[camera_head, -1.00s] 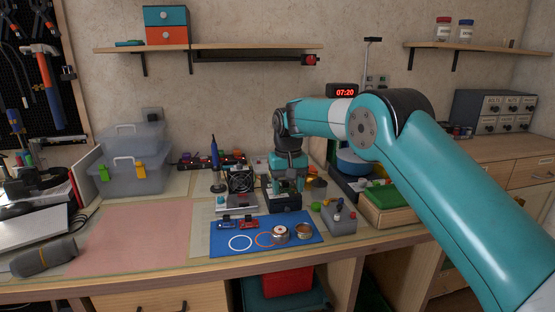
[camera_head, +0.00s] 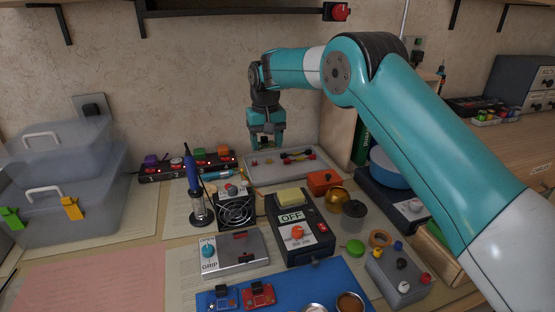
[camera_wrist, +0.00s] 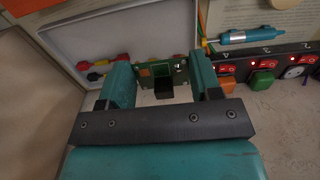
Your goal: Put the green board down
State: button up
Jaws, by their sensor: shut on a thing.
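My gripper (camera_head: 266,146) is shut on the green board (camera_wrist: 176,72), which sits between the two teal fingers in the wrist view (camera_wrist: 162,90). The board is a small green circuit board with a black block on its lower part. In the head view the gripper points down near the left end of a pale grey tray (camera_head: 262,176), and the board is mostly hidden by the fingers. In the wrist view the board appears in front of the tray's edge. I cannot tell whether the board touches anything below.
Red, yellow and black pieces (camera_head: 297,156) lie in the tray. A power strip (camera_head: 160,173) with coloured plugs is to the left. A fan (camera_head: 236,212), a black box marked OFF (camera_head: 292,225), an orange box (camera_head: 322,181) and a blue mat (camera_head: 290,285) are nearer.

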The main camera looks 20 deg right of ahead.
send_over(267, 178)
notch_tip(267, 178, down, 5)
jog(key=shift+r, duration=0.1)
jog(key=shift+s+f, duration=0.1)
jog(key=shift+f, duration=2.4)
jog(key=o, duration=0.6)
jog(key=shift+f, duration=0.1)
